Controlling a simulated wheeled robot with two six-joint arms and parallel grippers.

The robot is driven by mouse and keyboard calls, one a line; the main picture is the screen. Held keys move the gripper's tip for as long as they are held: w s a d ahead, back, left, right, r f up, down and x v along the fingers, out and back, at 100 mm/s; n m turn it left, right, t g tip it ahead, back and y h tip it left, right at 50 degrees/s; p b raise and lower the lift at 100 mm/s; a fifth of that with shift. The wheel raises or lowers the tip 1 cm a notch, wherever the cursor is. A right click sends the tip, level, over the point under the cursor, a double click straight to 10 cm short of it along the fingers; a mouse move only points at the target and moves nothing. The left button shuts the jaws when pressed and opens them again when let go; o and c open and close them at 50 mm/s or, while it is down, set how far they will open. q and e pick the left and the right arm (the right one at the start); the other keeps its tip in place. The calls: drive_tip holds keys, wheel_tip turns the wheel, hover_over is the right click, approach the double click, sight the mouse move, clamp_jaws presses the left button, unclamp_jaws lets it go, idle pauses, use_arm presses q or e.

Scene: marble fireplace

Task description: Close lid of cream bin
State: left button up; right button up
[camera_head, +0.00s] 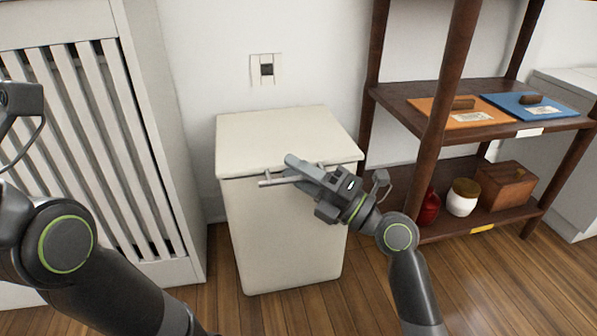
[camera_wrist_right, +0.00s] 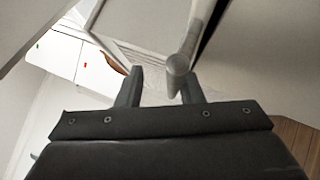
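The cream bin (camera_head: 285,240) stands on the floor against the wall, mid-view in the head view. Its cream lid (camera_head: 285,140) lies flat over the top, with a thin seam beneath its front edge; I cannot tell whether it is fully shut. A grey bar handle (camera_head: 270,181) runs along the lid's front. My right gripper (camera_head: 297,169) is at this handle, partly covering it. In the right wrist view, the right gripper's fingers (camera_wrist_right: 160,88) are apart, with the round bar end (camera_wrist_right: 178,66) between them, nearer the right finger. My left gripper is out of view.
A white slatted panel (camera_head: 90,140) stands left of the bin. A dark wooden shelf (camera_head: 400,95) at right holds orange (camera_head: 440,115) and blue (camera_head: 500,103) boards, a jar (camera_head: 462,198) and a wooden box (camera_head: 506,186). Wooden floor (camera_head: 300,312) is open in front.

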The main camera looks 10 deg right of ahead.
drive_tip(key=shift+s+d, duration=0.1)
drive_tip(key=v, duration=1.1)
drive_tip(key=shift+s+d, duration=0.25)
drive_tip(key=shift+f, duration=0.1)
